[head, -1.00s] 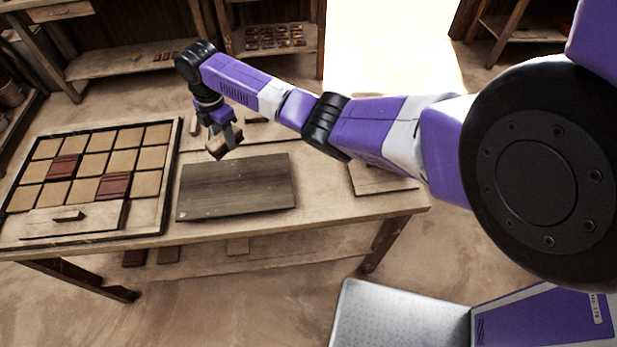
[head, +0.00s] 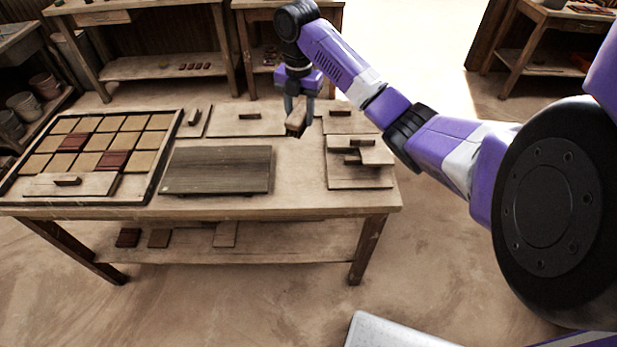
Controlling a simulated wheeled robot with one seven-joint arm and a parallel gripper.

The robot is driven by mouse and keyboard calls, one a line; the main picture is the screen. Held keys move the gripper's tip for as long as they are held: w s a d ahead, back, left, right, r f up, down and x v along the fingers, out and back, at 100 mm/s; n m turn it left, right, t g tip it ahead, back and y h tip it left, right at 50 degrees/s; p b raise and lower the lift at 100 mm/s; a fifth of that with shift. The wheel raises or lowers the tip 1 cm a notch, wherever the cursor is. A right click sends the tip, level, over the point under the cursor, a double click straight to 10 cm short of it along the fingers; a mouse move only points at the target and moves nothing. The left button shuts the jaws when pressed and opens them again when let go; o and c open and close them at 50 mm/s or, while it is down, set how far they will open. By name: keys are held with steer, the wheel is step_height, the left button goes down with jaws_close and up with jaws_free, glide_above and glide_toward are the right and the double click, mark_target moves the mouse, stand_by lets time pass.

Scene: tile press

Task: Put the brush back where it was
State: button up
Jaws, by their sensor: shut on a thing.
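My gripper (head: 299,111) is shut on the brush (head: 295,120), a small pale wooden block with a dark underside. It holds the brush beyond the right back corner of the dark board (head: 220,168), close to the tabletop. I cannot tell whether the brush touches the table (head: 300,185). The fingers cover part of the brush. The place where the brush was earlier is not clear from these frames.
A black-edged tray (head: 150,180) of tan and dark red tiles lies at the left. Flat boards with handles lie at the back (head: 232,122) and at the right, where a stepped board (head: 345,179) holds smaller pieces. Bare tabletop shows between the dark board and stepped board.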

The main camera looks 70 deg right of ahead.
steer(key=b, duration=0.4)
glide_above(301, 173)
step_height(301, 173, down, 15)
steer(key=shift+f, duration=2.45)
steer(key=shift+f, duration=0.15)
steer(key=o, duration=1.3)
step_height(301, 173, up, 12)
steer(key=shift+r, duration=0.2)
steer(key=shift+d, duration=0.1)
